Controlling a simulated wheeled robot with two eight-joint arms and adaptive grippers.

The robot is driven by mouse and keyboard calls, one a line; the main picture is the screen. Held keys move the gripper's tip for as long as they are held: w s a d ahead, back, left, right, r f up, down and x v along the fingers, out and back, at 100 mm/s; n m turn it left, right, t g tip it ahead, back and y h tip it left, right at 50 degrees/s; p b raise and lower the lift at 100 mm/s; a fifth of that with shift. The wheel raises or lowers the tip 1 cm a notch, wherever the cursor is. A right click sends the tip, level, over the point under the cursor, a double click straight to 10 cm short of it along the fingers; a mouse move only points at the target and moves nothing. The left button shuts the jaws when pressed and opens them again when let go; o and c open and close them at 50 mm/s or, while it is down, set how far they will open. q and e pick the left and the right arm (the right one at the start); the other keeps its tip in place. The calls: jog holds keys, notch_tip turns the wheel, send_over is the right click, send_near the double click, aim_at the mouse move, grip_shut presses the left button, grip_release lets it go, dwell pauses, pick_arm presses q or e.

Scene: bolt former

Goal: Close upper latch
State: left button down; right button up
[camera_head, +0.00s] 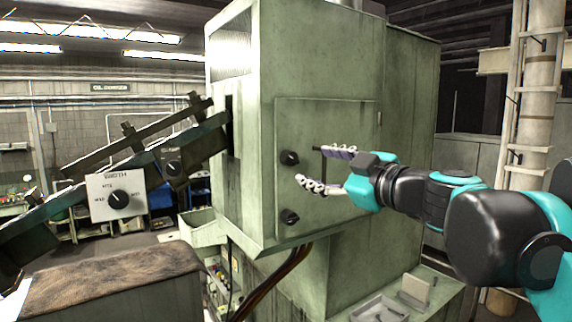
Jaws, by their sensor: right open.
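The upper latch (289,158) is a black knob on the left edge of a green panel door (345,215) on the machine. A similar lower latch (290,217) sits below it. The door looks flush with the machine side. My right gripper (312,168) comes in from the right, in front of the door. Its two fingers are spread apart with nothing between them. The upper fingertip is just right of the upper latch, and the lower fingertip is between the two latches in height. I cannot tell the depth gap to the door. My left gripper is not in view.
The green machine cabinet (410,100) fills the middle. A dark feed rail (110,160) with a switch box (117,194) slopes in from the left. A brown-topped bin (110,275) stands lower left. A ledge with small parts (400,300) lies at the bottom right.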

aim_at(295, 160)
jog(key=p+x, duration=0.1)
jog(key=x, duration=0.7)
jog(key=shift+w+a+r, duration=0.1)
jog(key=shift+w+a, duration=0.1)
jog(key=shift+w+f+m+b, duration=0.15)
jog(key=shift+f+m+b, duration=0.1)
jog(key=shift+m+b, duration=0.4)
jog(key=shift+w+m, duration=0.1)
jog(key=shift+m, duration=0.85)
jog(key=m, duration=0.2)
jog(key=s+m+p, duration=0.1)
jog(key=shift+d+r, duration=0.2)
jog(key=shift+r, duration=0.1)
jog(key=shift+m, duration=0.5)
jog(key=shift+w+a+f, duration=0.15)
jog(key=shift+w, duration=0.15)
jog(key=shift+s, duration=0.1)
jog(key=c, duration=0.4)
grip_shut()
jog(key=shift+s+n+p, duration=0.1)
jog(key=shift+n+p, duration=0.35)
jog(key=shift+n, duration=0.65)
jog(key=n+p, duration=0.1)
jog(key=n, duration=0.4)
jog(key=shift+o, duration=1)
grip_release()
jog(key=shift+o, duration=1)
